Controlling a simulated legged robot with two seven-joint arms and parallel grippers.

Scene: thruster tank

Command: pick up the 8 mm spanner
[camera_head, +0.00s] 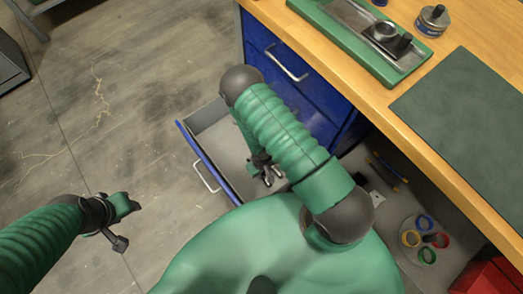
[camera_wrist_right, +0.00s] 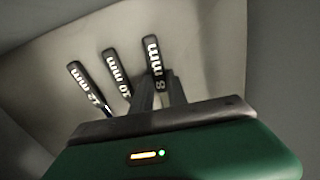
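The 8 mm spanner (camera_wrist_right: 153,58) has a dark handle with white lettering and lies in the drawer. In the right wrist view it is the rightmost of three spanners. My right gripper (camera_wrist_right: 160,84) reaches down to its lower end, with a narrow finger on each side. The fingers hide the rest of this spanner, and I cannot tell whether they grip it. In the head view my right gripper (camera_head: 263,164) is inside the open drawer, partly behind my right arm. My left gripper (camera_head: 122,224) is over the floor at the left, and its finger opening is unclear.
The 10 mm spanner (camera_wrist_right: 117,72) and 12 mm spanner (camera_wrist_right: 89,86) lie left of the 8 mm one. The blue-fronted drawer (camera_head: 196,160) has walls around the gripper. The wooden bench (camera_head: 345,71) overhangs at the right. Coloured rings (camera_head: 425,222) sit lower right.

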